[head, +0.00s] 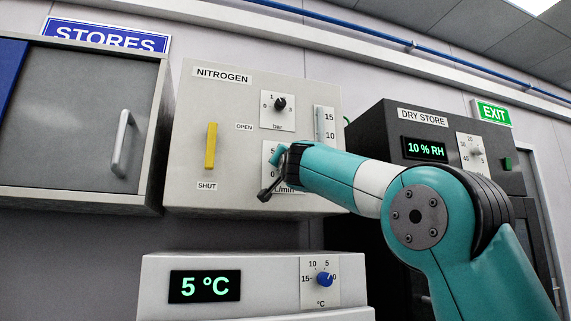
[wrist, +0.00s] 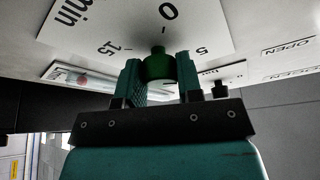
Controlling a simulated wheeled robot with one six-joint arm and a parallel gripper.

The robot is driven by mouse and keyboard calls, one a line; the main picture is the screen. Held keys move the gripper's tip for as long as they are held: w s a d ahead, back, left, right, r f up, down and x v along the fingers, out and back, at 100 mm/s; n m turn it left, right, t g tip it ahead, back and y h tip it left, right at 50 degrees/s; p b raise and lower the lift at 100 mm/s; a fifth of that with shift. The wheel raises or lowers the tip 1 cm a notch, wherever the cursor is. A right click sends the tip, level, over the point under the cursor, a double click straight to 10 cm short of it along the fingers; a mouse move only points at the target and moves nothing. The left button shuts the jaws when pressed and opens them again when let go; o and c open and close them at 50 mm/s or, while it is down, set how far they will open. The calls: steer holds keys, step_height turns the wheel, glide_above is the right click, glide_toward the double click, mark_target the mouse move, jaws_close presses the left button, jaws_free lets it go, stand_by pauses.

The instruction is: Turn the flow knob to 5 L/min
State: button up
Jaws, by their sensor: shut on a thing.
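The nitrogen panel (head: 225,110) is on the wall, with a white flow dial plate (head: 268,151) marked L/min, largely covered by my gripper (head: 275,176). In the wrist view the plate (wrist: 205,35) shows 0, 5, 15 and "min". The green flow knob (wrist: 158,66) stands between the two fingers of my gripper (wrist: 160,78), which are shut on it. The knob's pointer is hidden, so its setting cannot be read. The flow gauge tube (head: 325,123) shows 15 and 10; its lower part is hidden behind my arm.
A black bar knob (head: 280,103) sits above the flow dial, and a yellow lever (head: 211,146) stands upright to the left. Below is a unit with a 5 °C display (head: 205,286) and blue knob (head: 325,279). The dark dry store cabinet (head: 385,130) stands right, behind my arm.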

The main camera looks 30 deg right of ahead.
steer(key=shift+w+f+m+g+h, duration=0.1)
steer(key=shift+m+g+h, duration=0.2)
steer(key=shift+m, duration=0.7)
steer(key=o, duration=0.9)
steer(key=shift+a, duration=0.1)
steer(key=b+v, duration=0.8)
steer(key=v, duration=0.9)
steer(key=shift+a, duration=0.15)
